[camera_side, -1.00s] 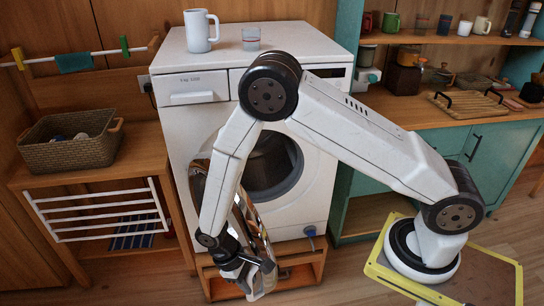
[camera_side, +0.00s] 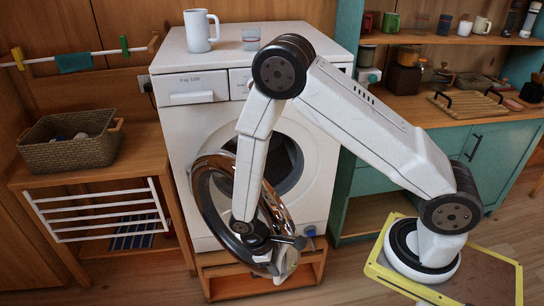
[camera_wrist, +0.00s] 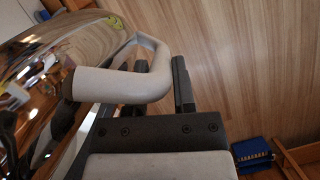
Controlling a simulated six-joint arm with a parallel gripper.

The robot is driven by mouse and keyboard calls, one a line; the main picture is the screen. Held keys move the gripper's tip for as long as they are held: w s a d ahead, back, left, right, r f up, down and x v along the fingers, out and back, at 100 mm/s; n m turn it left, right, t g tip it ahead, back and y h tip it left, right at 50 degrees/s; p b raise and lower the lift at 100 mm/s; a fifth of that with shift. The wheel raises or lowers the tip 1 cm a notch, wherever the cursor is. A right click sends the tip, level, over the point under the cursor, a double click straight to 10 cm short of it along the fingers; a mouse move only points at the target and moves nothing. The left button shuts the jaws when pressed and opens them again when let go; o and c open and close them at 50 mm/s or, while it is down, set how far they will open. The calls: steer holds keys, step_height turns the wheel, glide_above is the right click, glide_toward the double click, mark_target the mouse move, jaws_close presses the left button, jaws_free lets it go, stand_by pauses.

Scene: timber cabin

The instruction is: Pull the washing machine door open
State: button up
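The washing machine (camera_side: 185,145) is white, and its round door (camera_side: 205,205) stands partly open, swung out on its left side. The door has a shiny metallic rim and bowl, which also shows in the wrist view (camera_wrist: 45,75). Its pale curved handle (camera_wrist: 115,85) sits at the free edge. My gripper (camera_side: 283,262) is at that edge, low in front of the machine. In the wrist view its dark fingers (camera_wrist: 165,85) lie on either side of the handle with little gap, and look shut on it. My forearm hides part of the door and opening.
A white mug (camera_side: 200,32) and a glass (camera_side: 251,39) stand on the machine. A wicker basket (camera_side: 70,152) and a white drying rack (camera_side: 100,215) are at left. A teal cabinet (camera_side: 490,150) stands at right. A wooden plinth (camera_side: 230,285) is under the machine.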

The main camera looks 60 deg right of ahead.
steer(key=o, duration=0.3)
steer(key=shift+s, duration=0.1)
steer(key=shift+r, duration=0.1)
steer(key=v, duration=0.7)
steer(key=shift+w+r, duration=0.2)
steer(key=shift+r, duration=0.05)
steer(key=shift+r, duration=0.15)
